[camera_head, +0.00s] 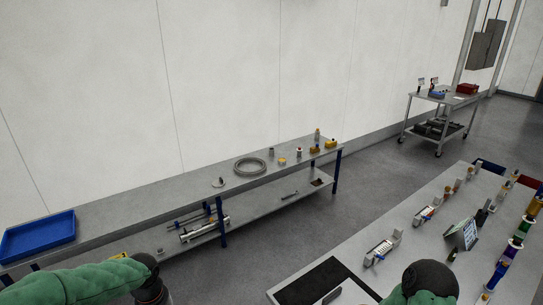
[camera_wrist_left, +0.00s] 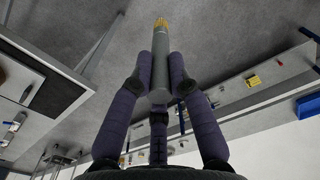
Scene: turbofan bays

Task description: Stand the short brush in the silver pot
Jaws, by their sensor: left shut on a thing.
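My left gripper (camera_wrist_left: 160,66) is shut on a brush (camera_wrist_left: 160,42) in the left wrist view. I cannot pick out the silver pot with certainty; a small grey upright item (camera_head: 271,152) stands on the long bench. My right gripper is out of view.
The long grey bench (camera_head: 120,210) along the wall carries a blue tray (camera_head: 38,236), a grey ring (camera_head: 250,166) and small yellow items. A second table (camera_head: 345,250) at right holds spools and small parts. Open floor (camera_head: 290,225) lies between. A cart (camera_head: 440,100) stands behind.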

